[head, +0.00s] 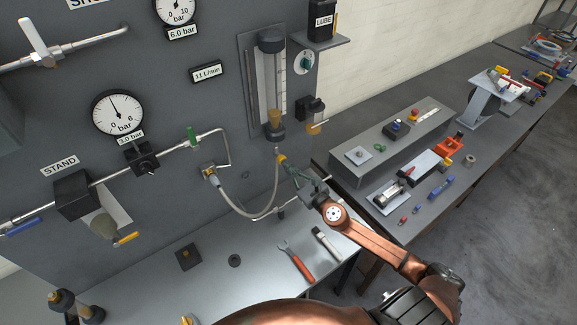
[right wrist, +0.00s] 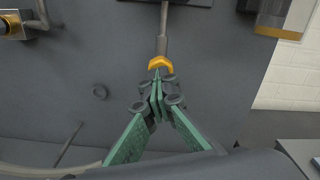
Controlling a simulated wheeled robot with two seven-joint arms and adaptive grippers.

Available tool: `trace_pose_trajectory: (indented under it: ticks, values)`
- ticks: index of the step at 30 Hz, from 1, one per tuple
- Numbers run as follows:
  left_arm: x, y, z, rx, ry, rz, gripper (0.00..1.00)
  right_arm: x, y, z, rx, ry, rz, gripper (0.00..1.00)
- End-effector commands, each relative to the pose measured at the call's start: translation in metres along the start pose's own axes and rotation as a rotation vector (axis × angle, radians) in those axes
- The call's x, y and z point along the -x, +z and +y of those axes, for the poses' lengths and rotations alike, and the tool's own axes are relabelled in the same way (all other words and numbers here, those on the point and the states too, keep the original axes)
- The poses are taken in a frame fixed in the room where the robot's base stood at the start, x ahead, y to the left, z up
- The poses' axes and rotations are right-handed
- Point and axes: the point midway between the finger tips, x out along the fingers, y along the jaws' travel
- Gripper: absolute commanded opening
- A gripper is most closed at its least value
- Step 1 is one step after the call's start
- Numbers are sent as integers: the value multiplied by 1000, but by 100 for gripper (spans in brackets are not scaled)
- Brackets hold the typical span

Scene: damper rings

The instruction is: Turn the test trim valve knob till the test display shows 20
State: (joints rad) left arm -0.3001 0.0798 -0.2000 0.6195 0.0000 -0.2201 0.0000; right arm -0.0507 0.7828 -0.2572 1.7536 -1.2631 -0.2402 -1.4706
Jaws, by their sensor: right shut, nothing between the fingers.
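A small display (head: 206,72) on the grey panel reads 11 L/min. No readable label marks it as the test display. A round white dial with a green knob (head: 304,63) sits right of the clear flow tube (head: 270,90); I cannot tell whether it is the test trim valve knob. My right gripper (head: 287,168) is shut and empty below the flow tube. Its fingertips (right wrist: 156,76) are close to a yellow fitting (right wrist: 160,64) on a grey stem; touching or apart is unclear. The yellow fitting also shows in the head view (head: 281,157). My left gripper is out of view.
A curved hose (head: 245,213) hangs left of my right gripper. A wrench (head: 297,262) and another tool (head: 326,243) lie on the bench below. A grey box (head: 355,172) with small parts stands on the right bench. Gauges (head: 118,112) and pipes project from the panel at left.

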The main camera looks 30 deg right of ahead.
Motion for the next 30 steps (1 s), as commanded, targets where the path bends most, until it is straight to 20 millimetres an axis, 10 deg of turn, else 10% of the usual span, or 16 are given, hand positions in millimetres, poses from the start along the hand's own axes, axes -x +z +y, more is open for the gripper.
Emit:
trace_pose_trajectory:
  ticks: [30]
  values:
    - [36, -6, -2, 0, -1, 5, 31, 0, 1, -1, 615, -1, -1, 0]
